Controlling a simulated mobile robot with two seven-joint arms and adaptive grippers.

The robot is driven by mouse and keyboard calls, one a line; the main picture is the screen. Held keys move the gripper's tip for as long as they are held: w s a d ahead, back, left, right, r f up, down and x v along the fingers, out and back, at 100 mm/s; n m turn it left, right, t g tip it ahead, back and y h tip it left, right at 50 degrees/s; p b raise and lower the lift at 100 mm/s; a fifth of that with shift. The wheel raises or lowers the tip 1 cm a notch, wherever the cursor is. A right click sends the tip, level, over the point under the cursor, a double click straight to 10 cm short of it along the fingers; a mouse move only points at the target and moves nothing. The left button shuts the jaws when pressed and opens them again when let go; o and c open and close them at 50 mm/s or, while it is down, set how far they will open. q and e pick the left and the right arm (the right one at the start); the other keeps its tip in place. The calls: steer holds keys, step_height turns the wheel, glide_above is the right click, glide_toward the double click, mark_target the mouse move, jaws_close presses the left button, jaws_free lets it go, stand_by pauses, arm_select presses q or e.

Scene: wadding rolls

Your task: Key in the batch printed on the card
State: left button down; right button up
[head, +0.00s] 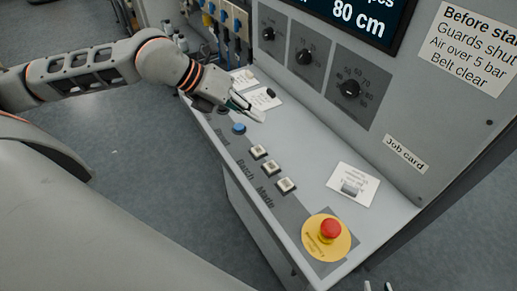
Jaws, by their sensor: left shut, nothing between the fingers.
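The job card (348,197) lies on the sloping ledge below a "Job card" label (405,153), with a small grey block on it; its print is too small to read. Along the ledge's front are a blue round button (239,128) and three pale square buttons (271,168), with labels including "Batch" and "Mode". The dark screen (365,14) shows "80 cm", its upper lines cut off. My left gripper (255,113) is shut and empty above the ledge, behind the blue button. Only two separated fingertips of my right gripper (377,287) show at the bottom edge.
A red emergency stop (330,229) on a yellow disc sits at the ledge's near end. Three black dials (304,57) are on the upright panel beside a notice (470,43). Two other cards (263,98) lie near my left gripper. The ledge's middle is clear.

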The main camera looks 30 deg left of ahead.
arm_select(q)
steer(key=b, duration=0.4)
glide_above(255, 150)
step_height(255, 150, down, 8)
steer(key=shift+r, duration=0.1)
steer(key=shift+f, duration=0.55)
stand_by(0.8)
steer(key=shift+f+b, duration=0.1)
steer(key=shift+b, duration=0.3)
steer(key=shift+f+b, duration=0.3)
steer(key=shift+b, duration=0.15)
